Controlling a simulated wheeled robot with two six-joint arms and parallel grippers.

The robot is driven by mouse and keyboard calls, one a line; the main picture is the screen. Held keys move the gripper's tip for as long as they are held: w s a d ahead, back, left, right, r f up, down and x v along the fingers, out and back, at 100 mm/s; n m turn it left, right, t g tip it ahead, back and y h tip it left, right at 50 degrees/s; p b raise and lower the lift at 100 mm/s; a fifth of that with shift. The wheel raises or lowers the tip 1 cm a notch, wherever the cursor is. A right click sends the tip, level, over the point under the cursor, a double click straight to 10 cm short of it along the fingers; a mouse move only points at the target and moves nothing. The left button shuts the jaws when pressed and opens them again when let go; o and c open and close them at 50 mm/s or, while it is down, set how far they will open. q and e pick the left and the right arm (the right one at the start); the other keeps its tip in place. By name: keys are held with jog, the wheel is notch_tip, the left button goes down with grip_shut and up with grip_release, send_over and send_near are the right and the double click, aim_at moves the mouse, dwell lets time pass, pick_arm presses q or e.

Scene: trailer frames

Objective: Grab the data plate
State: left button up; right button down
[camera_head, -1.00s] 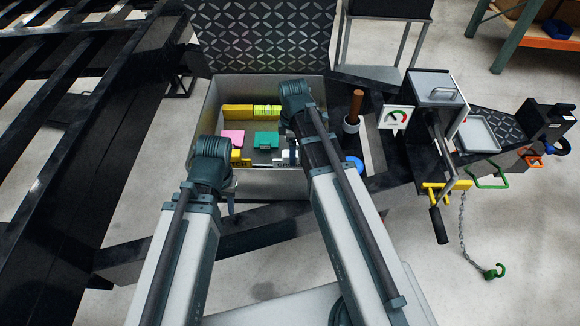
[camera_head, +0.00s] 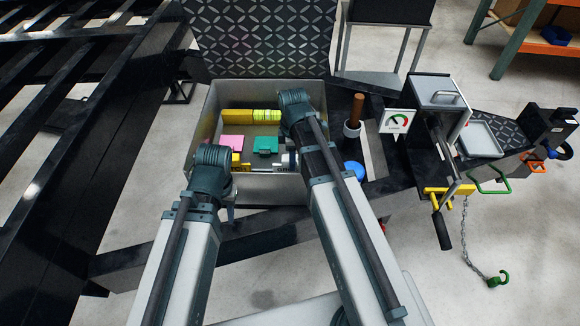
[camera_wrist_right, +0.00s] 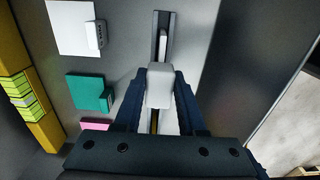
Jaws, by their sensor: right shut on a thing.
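My right gripper (camera_wrist_right: 160,88) is shut on a pale grey block-shaped piece (camera_wrist_right: 160,85), seen between its fingers in the right wrist view. A narrow pale strip in a dark slot extends beyond this piece; whether it is the data plate's edge I cannot tell. In the head view my right arm reaches into the open box (camera_head: 212,108) and hides most of that gripper. My left gripper (camera_head: 231,209) is by the box's near left corner, mostly hidden by its own arm; its fingers cannot be made out.
In the box lie a pink piece (camera_head: 232,143), a teal piece (camera_head: 266,145) and a yellow spirit level (camera_head: 250,116). A white plate with a tab (camera_wrist_right: 75,27) lies left of the right gripper. A blue round item (camera_head: 355,170) and a gauge sign (camera_head: 397,121) stand to the right.

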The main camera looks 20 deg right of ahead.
jog(key=shift+r, duration=0.1)
notch_tip(320, 180, up, 10)
jog(key=p, duration=1)
